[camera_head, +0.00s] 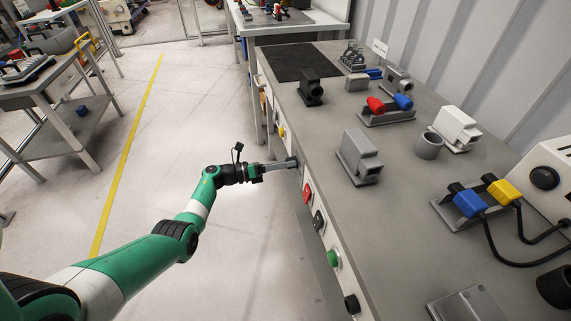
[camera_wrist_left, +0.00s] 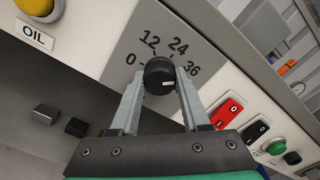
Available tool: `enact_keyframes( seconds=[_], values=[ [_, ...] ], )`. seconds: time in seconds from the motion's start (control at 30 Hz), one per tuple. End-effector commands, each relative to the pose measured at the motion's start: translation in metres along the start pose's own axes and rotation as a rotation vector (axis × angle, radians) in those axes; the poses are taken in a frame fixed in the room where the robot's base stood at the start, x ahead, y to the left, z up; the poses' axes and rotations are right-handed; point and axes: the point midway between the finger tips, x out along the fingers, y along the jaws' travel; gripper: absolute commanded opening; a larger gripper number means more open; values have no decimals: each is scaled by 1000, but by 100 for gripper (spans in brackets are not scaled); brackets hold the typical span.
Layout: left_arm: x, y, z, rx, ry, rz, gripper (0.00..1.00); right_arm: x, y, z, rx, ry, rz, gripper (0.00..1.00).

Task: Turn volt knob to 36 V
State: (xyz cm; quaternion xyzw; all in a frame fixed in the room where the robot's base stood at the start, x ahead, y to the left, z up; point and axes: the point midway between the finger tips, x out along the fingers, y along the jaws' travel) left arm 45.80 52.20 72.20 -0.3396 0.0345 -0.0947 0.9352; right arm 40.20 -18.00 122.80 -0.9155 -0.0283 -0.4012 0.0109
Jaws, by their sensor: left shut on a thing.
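The black volt knob (camera_wrist_left: 157,72) sits on a grey dial plate (camera_wrist_left: 125,42) marked 0, 12, 24 and 36 in the left wrist view. Its white mark points to the right, on the 36 side and slightly below that label. My left gripper (camera_wrist_left: 160,95) has one finger on each side of the knob and is shut on it. In the head view, my left gripper (camera_head: 283,164) reaches the bench's front panel from the left; the dial is hidden there. My right gripper is not in view.
Along the front panel are a red switch (camera_head: 307,193), a black switch (camera_head: 319,221), a green button (camera_head: 334,259) and a black knob (camera_head: 352,304). A yellow button (camera_wrist_left: 36,7) sits above an OIL label. Connectors and housings stand on the grey benchtop (camera_head: 400,180).

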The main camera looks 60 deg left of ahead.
Motion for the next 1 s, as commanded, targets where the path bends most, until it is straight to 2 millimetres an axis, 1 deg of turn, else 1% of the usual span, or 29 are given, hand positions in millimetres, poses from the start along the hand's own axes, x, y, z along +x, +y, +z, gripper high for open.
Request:
enact_keyframes(
  seconds=[0.23, 0.27, 0.4, 0.43, 0.67, 0.77, 0.87, 1.0],
  values=[
    [0, 0, 0, -1, -1, 0, 0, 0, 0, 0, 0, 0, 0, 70],
    [0, 0, 0, -1, -1, 0, 50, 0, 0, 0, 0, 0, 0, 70],
    [0, 0, 0, -1, -1, 0, 75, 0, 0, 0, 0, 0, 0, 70],
    [0, 0, 0, -1, -1, 0, 76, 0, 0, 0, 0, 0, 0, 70],
    [0, 0, 0, -1, 0, 0, 76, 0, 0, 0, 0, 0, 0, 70],
    [-4, 0, 1, -2, -1, 1, 76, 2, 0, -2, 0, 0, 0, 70],
    [-18, -1, 2, -3, -2, 3, 76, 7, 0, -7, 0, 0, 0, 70],
    [-50, -2, 4, -3, -3, 5, 76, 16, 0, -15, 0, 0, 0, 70]
  ],
)
